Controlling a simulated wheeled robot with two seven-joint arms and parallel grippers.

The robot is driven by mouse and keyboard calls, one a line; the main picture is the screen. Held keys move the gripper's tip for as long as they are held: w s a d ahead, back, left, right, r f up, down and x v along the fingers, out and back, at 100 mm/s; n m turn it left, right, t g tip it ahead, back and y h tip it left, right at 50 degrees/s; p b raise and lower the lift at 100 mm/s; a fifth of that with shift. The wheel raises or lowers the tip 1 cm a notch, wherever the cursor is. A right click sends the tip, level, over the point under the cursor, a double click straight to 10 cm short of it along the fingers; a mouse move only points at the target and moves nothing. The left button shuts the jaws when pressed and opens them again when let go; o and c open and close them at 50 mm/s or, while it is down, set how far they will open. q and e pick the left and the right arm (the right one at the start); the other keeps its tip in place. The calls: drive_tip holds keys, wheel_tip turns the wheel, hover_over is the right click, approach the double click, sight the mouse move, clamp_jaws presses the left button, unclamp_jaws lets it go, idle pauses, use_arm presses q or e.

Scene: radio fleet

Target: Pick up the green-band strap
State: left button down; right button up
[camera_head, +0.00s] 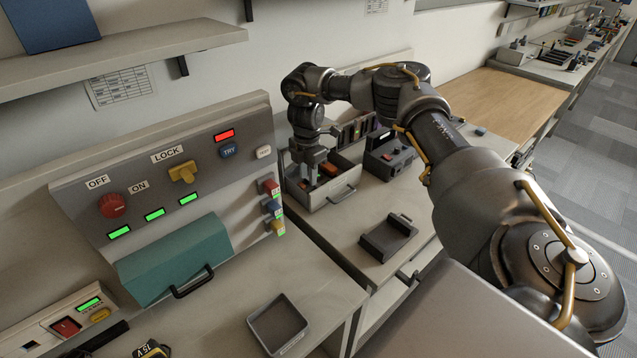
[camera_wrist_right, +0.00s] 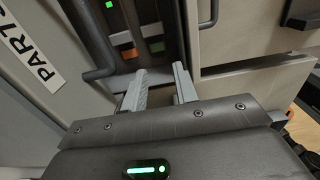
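In the right wrist view, a dark strap with a green band (camera_wrist_right: 157,46) lies in a grey open drawer, just beyond my right fingertips. A similar dark piece with an orange band (camera_wrist_right: 128,53) lies beside it on the left. My right gripper (camera_wrist_right: 160,74) is open, with a clear gap between its fingers and nothing held. In the head view my right gripper (camera_head: 311,180) reaches down into the open drawer (camera_head: 337,197); an orange patch (camera_head: 329,170) shows beside it. The green band cannot be made out there. My left gripper is out of view.
The drawer walls stand close around my right gripper. A dark box (camera_head: 388,157) and a dark tray (camera_head: 388,238) are to its right. A control panel with a teal cover (camera_head: 174,264) stands to the left. A grey tray (camera_head: 277,324) sits on the front bench.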

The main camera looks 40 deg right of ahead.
sight(308, 191)
drive_tip(key=shift+f, duration=0.55)
drive_tip(key=shift+a+f, duration=0.15)
drive_tip(key=shift+f, duration=0.2)
drive_tip(key=shift+f+p, duration=0.3)
wheel_tip(308, 191, down, 4)
drive_tip(key=shift+w+f+p, duration=0.1)
drive_tip(key=shift+f+p, duration=0.15)
drive_tip(key=shift+p, duration=0.25)
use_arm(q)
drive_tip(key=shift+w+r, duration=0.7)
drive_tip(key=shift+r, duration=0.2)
use_arm(e)
clamp_jaws()
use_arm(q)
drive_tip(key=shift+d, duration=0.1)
use_arm(e)
drive_tip(key=shift+r, duration=0.15)
